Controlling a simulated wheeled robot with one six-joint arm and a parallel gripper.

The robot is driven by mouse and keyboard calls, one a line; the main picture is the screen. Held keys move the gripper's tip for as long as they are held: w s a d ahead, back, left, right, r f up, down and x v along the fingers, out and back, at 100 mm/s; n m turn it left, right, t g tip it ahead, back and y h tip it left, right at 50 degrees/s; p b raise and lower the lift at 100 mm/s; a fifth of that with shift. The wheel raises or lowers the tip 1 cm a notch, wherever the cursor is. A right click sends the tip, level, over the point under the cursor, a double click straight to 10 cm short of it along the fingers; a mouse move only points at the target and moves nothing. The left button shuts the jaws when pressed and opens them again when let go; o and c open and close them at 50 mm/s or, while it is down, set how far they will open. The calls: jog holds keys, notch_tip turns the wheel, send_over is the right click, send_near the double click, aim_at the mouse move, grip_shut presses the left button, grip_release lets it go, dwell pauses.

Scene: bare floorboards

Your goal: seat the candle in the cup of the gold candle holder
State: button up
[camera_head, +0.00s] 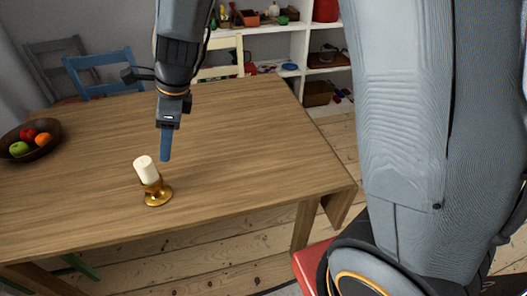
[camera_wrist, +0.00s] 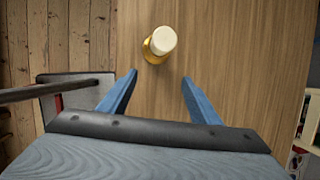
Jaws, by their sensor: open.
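The white candle (camera_head: 146,170) stands in the cup of the gold candle holder (camera_head: 158,195) on the wooden table, leaning a little to the left in the head view. In the wrist view the candle (camera_wrist: 163,40) covers most of the holder (camera_wrist: 151,53), and its seat in the cup is hidden there. My gripper (camera_head: 165,158) is above the table, just right of and behind the candle, apart from it. In the wrist view my gripper's blue fingers (camera_wrist: 158,82) are spread wide with nothing between them. The candle and holder are beyond the fingertips.
A dark bowl of fruit (camera_head: 31,147) is at the table's left. A blue chair (camera_head: 103,73) and a pale chair (camera_head: 219,60) stand behind the table (camera_head: 250,150). White shelves (camera_head: 299,48) with small items are at the back. The table's right half is clear.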

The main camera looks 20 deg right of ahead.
jog(key=s+d+n+h, duration=0.1)
jog(key=s+d+n, duration=0.3)
jog(key=d+n, duration=0.2)
jog(key=s+d+f+n+h, duration=0.1)
jog(key=s+d+n, duration=0.4)
jog(key=d, duration=0.5)
jog(key=s+d+n+h, duration=0.1)
jog(key=s+d+n, duration=0.3)
jog(key=d+n, duration=0.4)
jog(key=shift+s+f+n+g+h, duration=0.15)
jog(key=shift+f+n+g+h, duration=0.15)
jog(key=shift+f+g, duration=0.1)
